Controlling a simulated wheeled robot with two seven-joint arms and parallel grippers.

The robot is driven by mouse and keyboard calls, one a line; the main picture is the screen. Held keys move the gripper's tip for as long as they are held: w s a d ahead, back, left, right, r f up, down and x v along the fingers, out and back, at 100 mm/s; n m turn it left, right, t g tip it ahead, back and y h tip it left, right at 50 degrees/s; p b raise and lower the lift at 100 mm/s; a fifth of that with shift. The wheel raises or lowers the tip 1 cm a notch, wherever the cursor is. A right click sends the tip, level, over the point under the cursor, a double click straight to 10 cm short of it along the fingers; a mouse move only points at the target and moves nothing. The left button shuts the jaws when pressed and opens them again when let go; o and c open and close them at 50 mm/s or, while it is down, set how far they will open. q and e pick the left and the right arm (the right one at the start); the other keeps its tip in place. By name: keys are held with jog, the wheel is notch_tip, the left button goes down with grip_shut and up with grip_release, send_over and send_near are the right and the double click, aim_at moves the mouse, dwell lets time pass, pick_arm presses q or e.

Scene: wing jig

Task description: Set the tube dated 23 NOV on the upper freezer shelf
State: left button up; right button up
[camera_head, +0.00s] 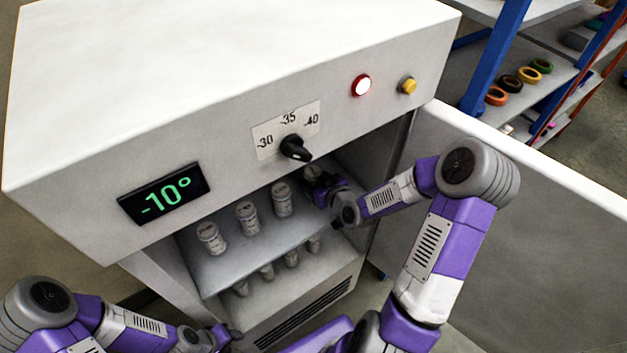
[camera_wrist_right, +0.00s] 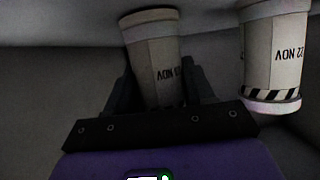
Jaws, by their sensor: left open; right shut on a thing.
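The freezer's upper shelf (camera_head: 238,262) carries a row of pale tubes, three of them (camera_head: 211,238) plainly visible in the head view. My right gripper (camera_head: 314,180) reaches in at the right end of that row. In the right wrist view, the right gripper (camera_wrist_right: 160,88) is shut on a pale tube (camera_wrist_right: 152,45). Its inverted label reads NOV, and the fingers partly hide the day. A tube marked 22 NOV (camera_wrist_right: 275,55) stands beside it, apart. I cannot tell whether the held tube touches the shelf. My left gripper (camera_head: 229,335) is open, low in front of the freezer.
Several more tubes (camera_head: 267,271) stand on the lower shelf (camera_head: 262,299). The open freezer door (camera_head: 530,190) bounds the right side. The front panel has a display (camera_head: 165,193) reading -10°, a black knob (camera_head: 295,148), a lit red lamp (camera_head: 361,85) and a yellow button (camera_head: 408,86).

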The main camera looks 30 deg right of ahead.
jog(key=shift+f, duration=0.1)
jog(key=o, duration=1.1)
